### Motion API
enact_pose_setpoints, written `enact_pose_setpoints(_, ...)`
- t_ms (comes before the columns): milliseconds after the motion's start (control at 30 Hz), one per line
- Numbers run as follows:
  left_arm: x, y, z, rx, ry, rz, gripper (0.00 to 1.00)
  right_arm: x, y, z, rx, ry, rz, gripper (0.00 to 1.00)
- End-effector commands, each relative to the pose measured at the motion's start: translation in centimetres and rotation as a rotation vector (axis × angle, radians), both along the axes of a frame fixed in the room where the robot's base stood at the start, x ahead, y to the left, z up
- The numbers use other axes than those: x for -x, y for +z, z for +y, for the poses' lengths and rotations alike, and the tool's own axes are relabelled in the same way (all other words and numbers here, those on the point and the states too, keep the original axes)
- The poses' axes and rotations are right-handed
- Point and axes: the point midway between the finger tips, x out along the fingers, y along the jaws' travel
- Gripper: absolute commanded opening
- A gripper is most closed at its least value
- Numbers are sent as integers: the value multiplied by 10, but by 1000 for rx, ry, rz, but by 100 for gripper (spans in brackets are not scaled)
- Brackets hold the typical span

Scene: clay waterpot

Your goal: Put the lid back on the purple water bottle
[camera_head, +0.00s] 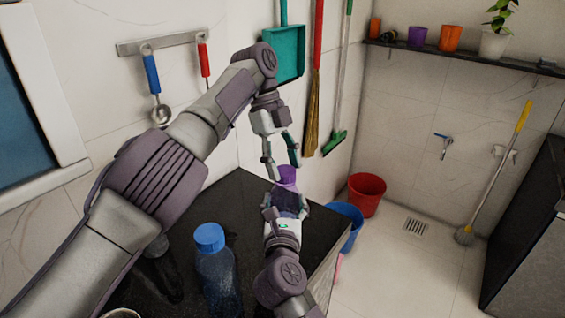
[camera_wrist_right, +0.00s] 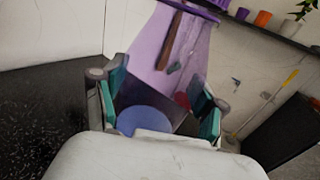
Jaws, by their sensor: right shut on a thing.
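The purple water bottle (camera_head: 287,186) is translucent and stands near the right end of the black counter. My right gripper (camera_head: 286,212) is shut around its body from the near side. The right wrist view shows the bottle (camera_wrist_right: 165,50) between the two teal finger pads, with a darker purple ring at its upper end. I cannot make out a separate lid; the bottle's top is partly hidden by the left fingers.
A blue bottle with a blue cap (camera_head: 209,237) stands on the black counter (camera_head: 236,193), left of my right gripper. Red (camera_head: 367,194) and blue (camera_head: 349,222) buckets are on the floor beyond the counter. Utensils and brooms hang on the back wall.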

Motion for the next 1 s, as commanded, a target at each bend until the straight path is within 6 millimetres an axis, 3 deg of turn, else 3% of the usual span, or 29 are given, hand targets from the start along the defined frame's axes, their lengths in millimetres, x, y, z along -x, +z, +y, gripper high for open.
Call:
enact_pose_setpoints(33, 0, 0, -1, 1, -2, 0, 64, 0, -1, 1, -1, 2, 1, 0)
enact_pose_setpoints(100, 0, 0, -1, 0, -1, 0, 76, 0, -1, 1, -1, 1, 1, 0)
enact_pose_setpoints(433, 0, 0, 1, -7, 13, 2, 74, 0, 0, -1, -2, -2, 1, 0)
enact_pose_setpoints(567, -1, 3, 1, -40, 102, 18, 74, 0, 0, -1, -1, -3, 1, 0)
enact_pose_setpoints(767, -3, 14, 1, -166, 470, 81, 74, 0, 0, -1, -1, -3, 1, 0)
enact_pose_setpoints(1000, -5, 29, 1, -323, 1031, 167, 74, 0, 0, -1, -1, -3, 1, 0)
